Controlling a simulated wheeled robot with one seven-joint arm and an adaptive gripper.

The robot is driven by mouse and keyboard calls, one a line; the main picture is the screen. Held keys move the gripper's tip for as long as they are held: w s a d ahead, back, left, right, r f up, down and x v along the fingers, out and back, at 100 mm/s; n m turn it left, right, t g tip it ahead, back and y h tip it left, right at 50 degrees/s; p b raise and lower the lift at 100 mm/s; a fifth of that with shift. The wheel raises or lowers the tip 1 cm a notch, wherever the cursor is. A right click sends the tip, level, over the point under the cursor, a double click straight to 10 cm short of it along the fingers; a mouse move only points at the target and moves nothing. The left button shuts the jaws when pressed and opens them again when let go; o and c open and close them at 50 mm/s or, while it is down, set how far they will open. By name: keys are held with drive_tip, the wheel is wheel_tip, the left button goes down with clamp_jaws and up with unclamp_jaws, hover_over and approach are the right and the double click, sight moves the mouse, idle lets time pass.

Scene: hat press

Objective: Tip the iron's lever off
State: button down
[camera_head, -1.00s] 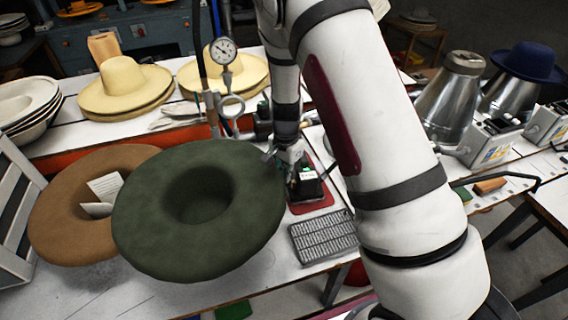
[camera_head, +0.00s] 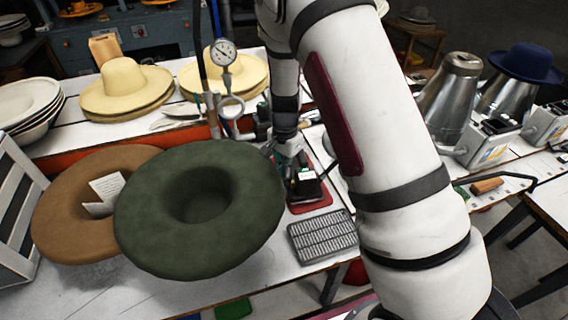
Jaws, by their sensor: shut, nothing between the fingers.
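The iron (camera_head: 307,187) is a small dark body with a small green-lit spot on top. It sits on a red mat (camera_head: 318,206) near the middle of the bench. Its lever is too small and too covered for me to tell its position. My gripper (camera_head: 291,160) points down at the left rear side of the iron, close to it. It is shut with nothing in it. I cannot tell whether the fingertips touch the iron. My arm hides the area right of the mat.
A dark green hat (camera_head: 200,240) and a brown hat (camera_head: 62,215) lie left of the iron. A metal grid plate (camera_head: 320,237) lies in front of it. A dial gauge (camera_head: 223,52) stands behind. Metal cones (camera_head: 452,95) stand at the right.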

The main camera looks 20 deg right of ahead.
drive_tip(key=shift+r+p, duration=0.5)
drive_tip(key=shift+r, duration=1.4)
drive_tip(key=shift+s, duration=0.1)
